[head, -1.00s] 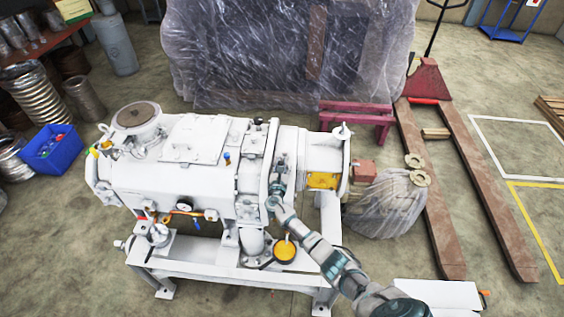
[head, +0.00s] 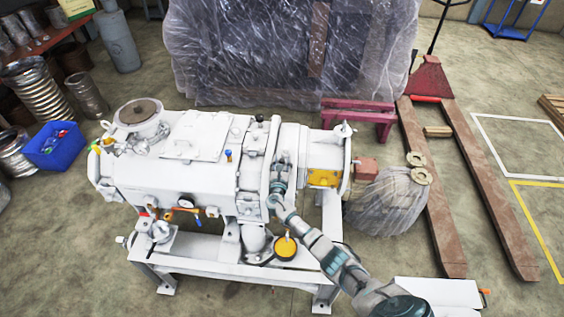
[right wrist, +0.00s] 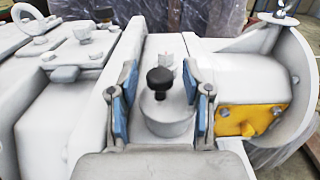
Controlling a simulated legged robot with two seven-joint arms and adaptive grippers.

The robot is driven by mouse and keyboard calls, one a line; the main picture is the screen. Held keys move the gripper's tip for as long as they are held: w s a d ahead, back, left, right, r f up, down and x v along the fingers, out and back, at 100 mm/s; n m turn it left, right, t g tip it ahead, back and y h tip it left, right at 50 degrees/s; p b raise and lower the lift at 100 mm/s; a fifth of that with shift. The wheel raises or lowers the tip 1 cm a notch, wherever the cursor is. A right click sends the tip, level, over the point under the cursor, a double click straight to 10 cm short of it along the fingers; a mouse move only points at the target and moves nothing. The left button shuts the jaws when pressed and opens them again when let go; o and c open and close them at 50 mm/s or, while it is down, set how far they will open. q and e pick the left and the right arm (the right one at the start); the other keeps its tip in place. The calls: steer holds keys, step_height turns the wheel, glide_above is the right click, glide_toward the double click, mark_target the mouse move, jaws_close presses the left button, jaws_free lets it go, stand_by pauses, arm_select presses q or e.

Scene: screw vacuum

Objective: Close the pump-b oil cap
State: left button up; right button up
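The white pump (head: 175,185) stands on a white frame. In the right wrist view a black knob (right wrist: 160,80) stands upright on a round grey cap-like boss (right wrist: 167,118) on the pump; I take this as the oil cap. My right gripper (right wrist: 162,108) is open, its two blue-padded fingers on either side of the boss, with visible gaps. In the head view my right gripper (head: 279,183) is low over the pump's right part, and the knob between its fingers cannot be made out. How far the cap is screwed down cannot be told. My left gripper is not in view.
A yellow plate (right wrist: 250,112) and a curved grey guard (right wrist: 297,85) lie right of the gripper. A raised cover with an eye bolt (right wrist: 30,18) lies left. A pallet jack (head: 430,150) and wrapped goods (head: 385,200) stand on the floor to the right.

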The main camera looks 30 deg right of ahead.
steer(key=shift+r, duration=0.1)
steer(key=v, duration=1.2)
